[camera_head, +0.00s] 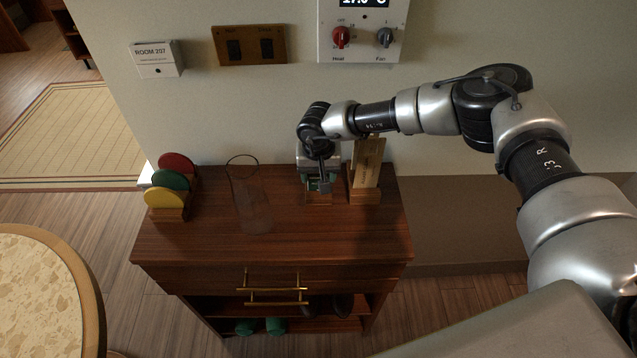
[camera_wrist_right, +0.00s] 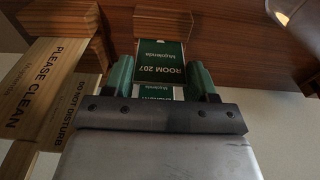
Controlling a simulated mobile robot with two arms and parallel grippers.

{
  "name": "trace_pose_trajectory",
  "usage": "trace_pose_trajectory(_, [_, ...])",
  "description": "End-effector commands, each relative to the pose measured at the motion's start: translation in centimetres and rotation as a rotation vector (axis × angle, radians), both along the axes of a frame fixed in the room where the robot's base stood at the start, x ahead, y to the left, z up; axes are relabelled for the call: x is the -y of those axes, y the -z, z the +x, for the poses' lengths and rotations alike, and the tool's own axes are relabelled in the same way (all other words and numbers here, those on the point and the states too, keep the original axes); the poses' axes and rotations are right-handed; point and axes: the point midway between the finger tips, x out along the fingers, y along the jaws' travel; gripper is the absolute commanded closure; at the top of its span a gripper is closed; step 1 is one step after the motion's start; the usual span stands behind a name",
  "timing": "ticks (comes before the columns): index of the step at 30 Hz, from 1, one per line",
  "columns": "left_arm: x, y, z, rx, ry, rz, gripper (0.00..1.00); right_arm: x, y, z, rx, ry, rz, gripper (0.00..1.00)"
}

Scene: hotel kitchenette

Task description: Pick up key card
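The key card (camera_wrist_right: 160,64), green with a white border and the words ROOM 207, stands in a small wooden holder (camera_head: 319,199) at the back of the cabinet top. My right gripper (camera_head: 320,183) is over the holder and hides most of the card in the head view. In the right wrist view, the green fingers of my right gripper (camera_wrist_right: 161,80) are apart, one on each side of the card. I see no clear grip on it. A second green and white printed piece (camera_wrist_right: 158,93) shows below the card, partly hidden. My left gripper is not in view.
Wooden door signs (camera_head: 367,164) stand in a block close beside my right gripper. A clear glass vase (camera_head: 250,195) and a rack of coloured discs (camera_head: 170,186) stand further left. The wall is close behind. The front of the cabinet top (camera_head: 330,235) is clear.

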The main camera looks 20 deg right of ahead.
Motion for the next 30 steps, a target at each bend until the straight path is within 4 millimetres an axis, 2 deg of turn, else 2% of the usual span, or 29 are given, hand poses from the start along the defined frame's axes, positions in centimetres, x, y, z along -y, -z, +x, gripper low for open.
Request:
trace_pose_trajectory(1, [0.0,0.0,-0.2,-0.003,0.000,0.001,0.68,0.0,0.0,0.0,0.000,0.000,0.000,0.59])
trace_pose_trajectory(3, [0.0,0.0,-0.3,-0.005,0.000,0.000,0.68,0.0,0.0,0.0,0.000,0.000,0.000,0.65])
trace_pose_trajectory(11, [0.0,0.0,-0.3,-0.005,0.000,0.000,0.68,0.0,-0.1,0.0,0.000,0.001,0.000,0.66])
trace_pose_trajectory(14, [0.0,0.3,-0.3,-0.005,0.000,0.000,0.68,0.0,-0.7,0.1,0.002,0.001,0.002,0.66])
trace_pose_trajectory(24, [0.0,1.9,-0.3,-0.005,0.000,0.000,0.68,0.0,-7.0,0.1,0.004,0.001,0.002,0.66])
trace_pose_trajectory(30, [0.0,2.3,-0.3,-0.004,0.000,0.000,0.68,0.0,-9.5,0.0,0.001,0.000,0.000,0.66])
